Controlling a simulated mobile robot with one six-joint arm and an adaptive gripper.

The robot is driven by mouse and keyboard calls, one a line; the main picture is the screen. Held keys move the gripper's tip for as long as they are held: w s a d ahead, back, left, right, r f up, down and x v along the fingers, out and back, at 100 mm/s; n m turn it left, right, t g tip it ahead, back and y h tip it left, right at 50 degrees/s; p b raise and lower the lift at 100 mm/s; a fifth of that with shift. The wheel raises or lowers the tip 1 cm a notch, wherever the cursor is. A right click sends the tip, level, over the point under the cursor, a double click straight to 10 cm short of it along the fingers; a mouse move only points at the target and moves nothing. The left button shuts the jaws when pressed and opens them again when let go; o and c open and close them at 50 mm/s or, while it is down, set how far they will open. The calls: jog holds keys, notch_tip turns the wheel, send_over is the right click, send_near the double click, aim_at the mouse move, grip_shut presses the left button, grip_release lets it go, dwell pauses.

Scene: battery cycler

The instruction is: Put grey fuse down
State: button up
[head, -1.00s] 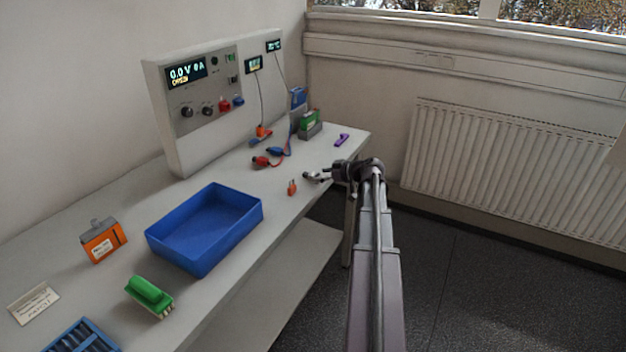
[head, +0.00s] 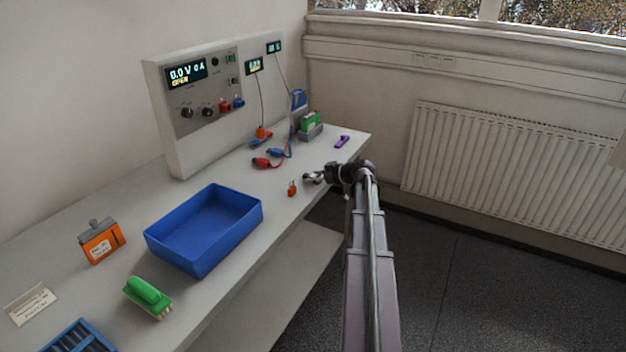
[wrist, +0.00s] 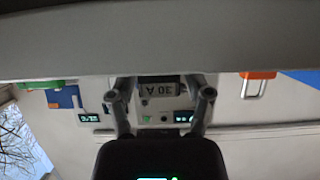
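My gripper (head: 312,177) is low over the right part of the bench, near its front edge. In the wrist view its two fingers (wrist: 163,88) stand on either side of a grey fuse marked 30 A (wrist: 162,89). The fuse fills the gap between the fingertips, so the gripper looks shut on it. In the head view the fuse is too small to tell from the fingers. Whether its underside touches the bench cannot be told.
A small orange part (head: 292,188) lies just left of my gripper. Red and blue clips (head: 268,162) lie behind it. The blue tray (head: 166,253) stands left. The bench front edge is close.

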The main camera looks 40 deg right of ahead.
aim_at(314, 176)
grip_shut()
jog(key=shift+r, duration=0.2)
notch_tip(314, 176, up, 4)
jog(key=p, duration=0.3)
jog(key=shift+f+p, duration=0.25)
jog(key=shift+p, duration=0.15)
jog(key=s+d+r+p, duration=0.1)
jog(key=s, duration=1.5)
jog(key=shift+d, duration=0.25)
